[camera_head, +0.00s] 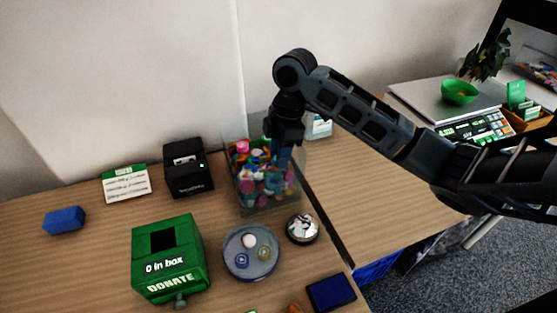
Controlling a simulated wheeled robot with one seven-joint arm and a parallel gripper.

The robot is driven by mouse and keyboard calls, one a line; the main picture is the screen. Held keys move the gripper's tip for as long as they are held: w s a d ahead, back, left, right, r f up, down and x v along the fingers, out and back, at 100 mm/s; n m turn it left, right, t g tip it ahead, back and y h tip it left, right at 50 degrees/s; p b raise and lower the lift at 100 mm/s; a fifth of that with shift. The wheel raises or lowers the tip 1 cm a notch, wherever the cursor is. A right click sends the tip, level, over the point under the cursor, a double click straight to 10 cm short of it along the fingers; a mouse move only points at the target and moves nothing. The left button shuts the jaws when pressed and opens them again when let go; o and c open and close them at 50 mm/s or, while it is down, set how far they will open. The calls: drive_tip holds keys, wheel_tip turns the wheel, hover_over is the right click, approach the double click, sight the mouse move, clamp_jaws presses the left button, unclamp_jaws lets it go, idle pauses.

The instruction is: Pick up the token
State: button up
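A round grey dish (235,270) stands at the front middle of the wooden table. In it lie a white round piece (249,241), a blue piece (242,260) and a yellowish round piece (264,253); they look like tokens, but I cannot tell which one the task means. My gripper (281,160) points down over a clear bin (252,209) full of small colourful things, behind the dish. Its fingertips are dark and partly lost against the bin's contents. I cannot tell whether it is open or holds anything.
A green donation box (168,258) marked "0 in box" stands left of the dish. A black printer-like box (188,168), a green-and-white card (126,184) and a blue block (64,220) sit behind and left. A round black-and-white item (303,229) and dark blue pad (331,292) lie right.

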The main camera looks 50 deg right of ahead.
drive_tip(key=c, duration=0.4)
drive_tip(key=shift+o, duration=0.2)
wheel_tip(320, 180, up, 10)
idle(0.4)
